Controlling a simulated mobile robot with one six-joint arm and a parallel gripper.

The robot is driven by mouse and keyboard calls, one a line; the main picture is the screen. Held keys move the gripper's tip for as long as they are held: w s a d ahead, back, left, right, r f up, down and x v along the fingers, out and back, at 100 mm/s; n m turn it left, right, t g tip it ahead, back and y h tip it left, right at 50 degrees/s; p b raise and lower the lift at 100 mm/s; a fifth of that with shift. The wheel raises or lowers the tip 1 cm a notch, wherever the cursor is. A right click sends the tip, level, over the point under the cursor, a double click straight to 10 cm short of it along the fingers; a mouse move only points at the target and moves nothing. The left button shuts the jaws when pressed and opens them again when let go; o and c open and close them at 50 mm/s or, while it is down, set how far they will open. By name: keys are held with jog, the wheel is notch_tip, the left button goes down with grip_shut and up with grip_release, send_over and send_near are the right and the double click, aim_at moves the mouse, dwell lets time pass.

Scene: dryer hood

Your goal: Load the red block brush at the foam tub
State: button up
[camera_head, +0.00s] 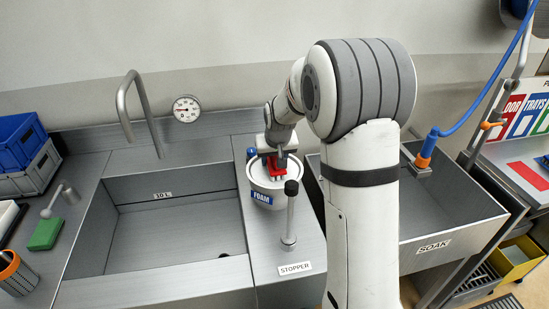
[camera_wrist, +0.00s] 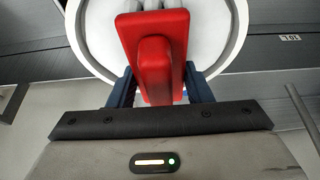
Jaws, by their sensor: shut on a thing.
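The red block brush (camera_head: 276,166) is held by my gripper (camera_head: 273,158) over the mouth of the foam tub (camera_head: 250,181). The tub is a round white container with a blue FOAM label, standing on the steel ledge between the two sinks. In the wrist view my gripper (camera_wrist: 160,98) is shut on the brush (camera_wrist: 154,60), whose red back faces the camera. White foam fills the round tub (camera_wrist: 82,42) behind it. The brush lies within the tub's rim in both views. Whether its bristles touch the foam is hidden.
A stopper post (camera_head: 290,215) with a black knob stands just in front of the tub. The left sink (camera_head: 165,235) is empty; the SOAK basin (camera_head: 440,205) lies right. A green brush (camera_head: 46,232) and blue crate (camera_head: 20,140) sit at the left.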

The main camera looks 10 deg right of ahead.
jog(key=shift+r+p, duration=1.65)
jog(key=shift+r, duration=1.75)
